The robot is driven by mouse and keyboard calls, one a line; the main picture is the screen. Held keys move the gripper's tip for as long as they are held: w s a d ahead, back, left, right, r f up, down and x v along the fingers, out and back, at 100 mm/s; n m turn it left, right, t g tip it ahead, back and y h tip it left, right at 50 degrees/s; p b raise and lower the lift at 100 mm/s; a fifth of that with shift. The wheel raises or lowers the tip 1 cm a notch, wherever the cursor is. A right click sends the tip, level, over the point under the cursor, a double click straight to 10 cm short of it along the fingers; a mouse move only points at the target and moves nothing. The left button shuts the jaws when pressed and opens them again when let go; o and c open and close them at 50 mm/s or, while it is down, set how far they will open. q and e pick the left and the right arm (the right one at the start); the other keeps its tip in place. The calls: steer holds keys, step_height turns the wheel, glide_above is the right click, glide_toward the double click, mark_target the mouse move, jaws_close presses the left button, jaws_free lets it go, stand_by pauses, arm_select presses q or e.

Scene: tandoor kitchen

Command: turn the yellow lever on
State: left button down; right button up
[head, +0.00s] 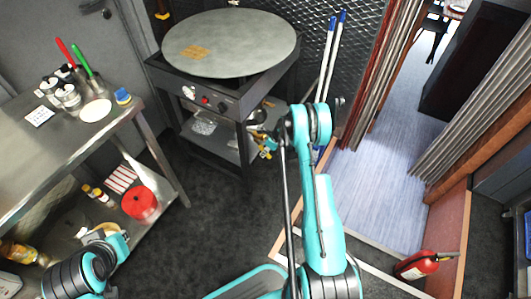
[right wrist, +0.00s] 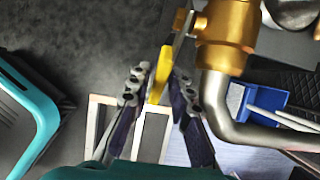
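The yellow lever (right wrist: 162,72) shows in the right wrist view, joined to a brass valve (right wrist: 226,38) on a grey metal pipe (right wrist: 240,128). My right gripper (right wrist: 161,82) is open, with one finger on each side of the lever. The lever lies between the fingertips; I cannot tell whether either finger touches it. In the head view a small yellow part (head: 265,154) shows below the right side of the griddle stand, partly behind my right arm. My left gripper is not in view; only part of the left arm shows at lower left.
A round griddle (head: 229,43) sits on a dark stand. A steel table (head: 60,150) with jars and a red container (head: 139,203) on its shelf stands at left. Blue-tipped poles (head: 328,60) stand behind my right arm. A fire extinguisher (head: 416,265) is at lower right.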

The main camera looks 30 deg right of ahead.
mark_target(268, 154)
jaws_close()
steer(key=shift+s+d+r+g+h, duration=0.1)
steer(key=shift+s+r+g+h, duration=0.1)
steer(key=shift+r+g+h, duration=0.3)
steer(key=shift+s+d+r+g+h, duration=0.1)
steer(key=shift+s+r+g+h, duration=0.15)
steer(key=shift+g, duration=0.45)
steer(key=shift+s+d+r+g+h, duration=0.1)
steer(key=shift+r+g+h, duration=0.45)
steer(key=shift+g, duration=0.3)
steer(key=shift+s+d+r+g+h, duration=0.1)
steer(key=shift+r+g+h, duration=0.3)
steer(key=shift+r+g, duration=0.35)
steer(key=shift+f, duration=0.1)
jaws_free()
